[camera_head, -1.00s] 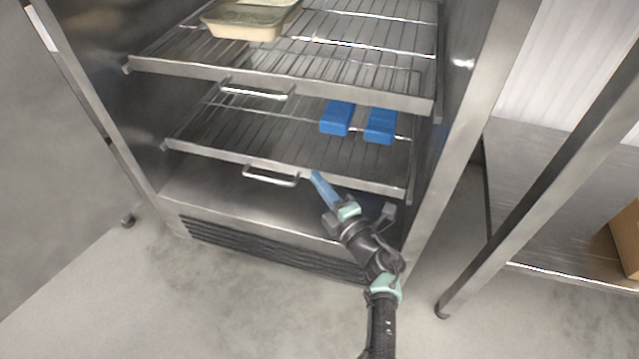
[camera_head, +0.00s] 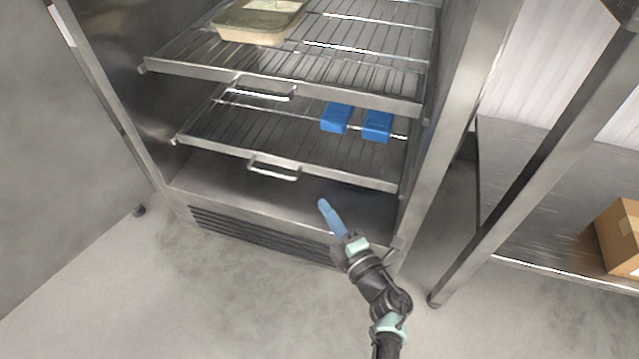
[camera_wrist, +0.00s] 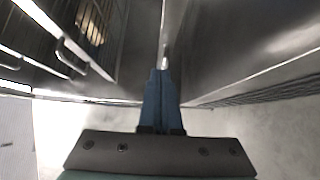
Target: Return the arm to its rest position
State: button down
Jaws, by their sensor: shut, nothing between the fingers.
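My gripper (camera_head: 323,204) has blue fingers and is in front of the open steel cabinet (camera_head: 419,190), below the handle of the lower rack. Its fingers are closed together with nothing between them. In the wrist view my gripper (camera_wrist: 161,75) also shows its two blue fingers pressed together, pointing away from the camera toward the cabinet's steel parts. My arm reaches up from the bottom edge of the head view and appears clear of the racks.
The upper wire rack (camera_head: 185,71) holds a beige tray (camera_head: 248,36). The lower rack (camera_head: 215,150) holds two blue blocks (camera_head: 337,117). Both racks have front handles. A steel table (camera_head: 520,200) with a cardboard box (camera_head: 622,238) stands at right. Grey floor lies open at front left.

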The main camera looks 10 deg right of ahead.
jog(key=p+v, duration=0.1)
jog(key=v, duration=0.2)
jog(key=shift+s, duration=0.3)
jog(key=shift+d, duration=0.1)
